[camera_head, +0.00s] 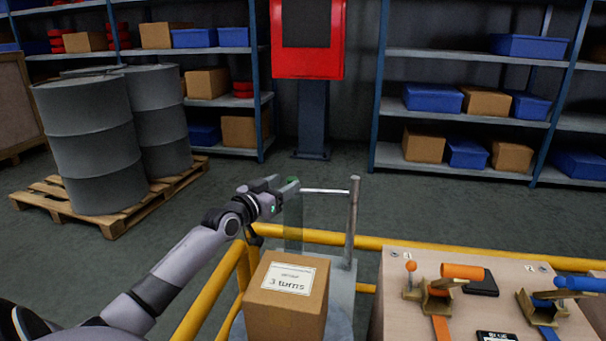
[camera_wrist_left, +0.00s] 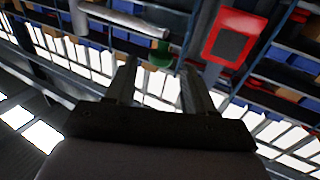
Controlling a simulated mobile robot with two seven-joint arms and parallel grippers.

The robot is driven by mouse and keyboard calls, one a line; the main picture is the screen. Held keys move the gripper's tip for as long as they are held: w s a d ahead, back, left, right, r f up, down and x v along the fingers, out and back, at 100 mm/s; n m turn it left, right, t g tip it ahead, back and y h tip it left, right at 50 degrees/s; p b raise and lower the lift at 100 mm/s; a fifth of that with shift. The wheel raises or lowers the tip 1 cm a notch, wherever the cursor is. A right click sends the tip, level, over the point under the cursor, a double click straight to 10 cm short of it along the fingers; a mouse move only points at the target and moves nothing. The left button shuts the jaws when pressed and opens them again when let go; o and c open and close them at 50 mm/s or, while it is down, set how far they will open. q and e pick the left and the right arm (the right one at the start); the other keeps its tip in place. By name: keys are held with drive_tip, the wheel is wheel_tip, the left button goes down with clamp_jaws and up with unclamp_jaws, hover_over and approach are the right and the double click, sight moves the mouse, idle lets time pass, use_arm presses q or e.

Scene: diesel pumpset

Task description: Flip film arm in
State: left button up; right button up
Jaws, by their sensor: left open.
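The film arm (camera_head: 327,191) is a thin silver bar reaching left from the top of an upright grey post (camera_head: 352,222). Its left end carries a green piece (camera_head: 292,181), with a translucent greenish strip (camera_head: 293,225) hanging below. My left gripper (camera_head: 284,185) is at that green end, arm coming in from the left. In the left wrist view the gripper (camera_wrist_left: 159,65) has its fingers apart, with the green piece (camera_wrist_left: 154,53) showing between and beyond the fingertips; I cannot tell whether they touch. The silver bar (camera_wrist_left: 125,20) shows above them. My right gripper is not in view.
A cardboard box (camera_head: 286,300) labelled "3 turns" stands in front of the post on a round grey base. Yellow rails (camera_head: 400,247) run around it. A bench (camera_head: 390,300) with orange and blue clamps is at right. Drums (camera_head: 85,145) on a pallet stand at left.

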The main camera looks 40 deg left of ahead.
use_arm(q)
drive_tip(key=shift+w+a+b, duration=0.2)
drive_tip(key=shift+w+b, duration=0.2)
drive_tip(key=shift+w, duration=1.2)
drive_tip(key=shift+w+a+b, duration=0.15)
drive_tip(key=shift+w+b, duration=0.2)
drive_tip(key=shift+w, duration=1.25)
drive_tip(key=shift+c, duration=0.4)
clamp_jaws()
